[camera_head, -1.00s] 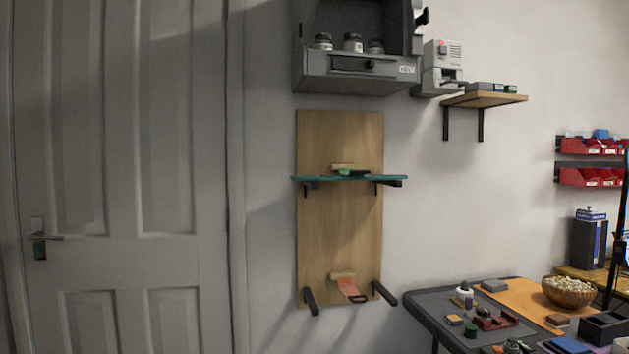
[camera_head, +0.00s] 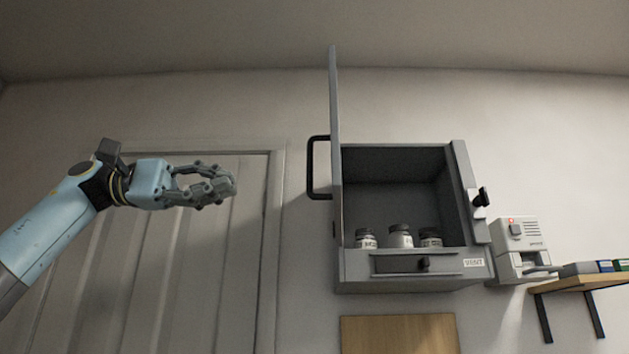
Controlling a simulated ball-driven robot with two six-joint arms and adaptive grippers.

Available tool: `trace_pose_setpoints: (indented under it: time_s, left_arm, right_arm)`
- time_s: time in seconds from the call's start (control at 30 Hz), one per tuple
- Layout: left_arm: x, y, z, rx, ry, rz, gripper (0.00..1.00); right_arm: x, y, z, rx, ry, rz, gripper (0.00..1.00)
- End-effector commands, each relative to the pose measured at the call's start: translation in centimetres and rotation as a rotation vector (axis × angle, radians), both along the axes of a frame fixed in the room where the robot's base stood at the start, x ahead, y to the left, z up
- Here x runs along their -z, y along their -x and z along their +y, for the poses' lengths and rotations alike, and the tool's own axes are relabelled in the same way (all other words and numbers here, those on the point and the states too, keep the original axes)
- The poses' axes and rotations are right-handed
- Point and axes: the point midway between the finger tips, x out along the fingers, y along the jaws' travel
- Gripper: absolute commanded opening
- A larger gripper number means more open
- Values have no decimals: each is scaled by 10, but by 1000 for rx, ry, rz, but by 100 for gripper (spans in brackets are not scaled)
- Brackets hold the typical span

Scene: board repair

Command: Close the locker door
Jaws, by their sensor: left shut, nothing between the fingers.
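The grey locker (camera_head: 392,271) is fixed high on the wall, right of the picture's middle. Its door (camera_head: 335,150) stands open, hinged on the locker's left side and seen nearly edge-on. A black bar handle (camera_head: 318,168) sticks out from the left face of the door. Several jars (camera_head: 400,236) stand inside the locker. My left gripper (camera_head: 232,187) is shut and empty, left of the door handle and apart from it in the picture. My right gripper is not in view.
A black latch knob (camera_head: 481,197) sits on the locker's right edge. A grey device (camera_head: 520,245) and a wooden shelf (camera_head: 580,284) are to the right. A wooden board (camera_head: 398,332) hangs below. A panelled room door (camera_head: 200,270) is behind my left arm.

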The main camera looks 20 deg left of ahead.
Motion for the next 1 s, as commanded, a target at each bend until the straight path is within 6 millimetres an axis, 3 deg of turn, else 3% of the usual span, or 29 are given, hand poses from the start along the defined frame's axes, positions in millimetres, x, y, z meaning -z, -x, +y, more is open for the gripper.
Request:
trace_pose_setpoints:
  time_s: [0.13, 0.4, 0.6, 0.8, 1.0]
  left_arm:
    - [-2, -4, -21, 6, 4, 2, 0]
    - [-4, -16, -78, 8, 7, 4, 0]
    - [-3, -24, -113, 6, 6, 6, 0]
    - [-1, -28, -130, 3, 5, 5, 0]
    - [1, -29, -132, 2, 4, 5, 0]
  right_arm:
    - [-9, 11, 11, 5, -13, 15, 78]
    - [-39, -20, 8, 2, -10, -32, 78]
    - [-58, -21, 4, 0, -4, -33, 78]
    - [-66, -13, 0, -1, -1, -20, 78]
    - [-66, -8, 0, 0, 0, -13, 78]
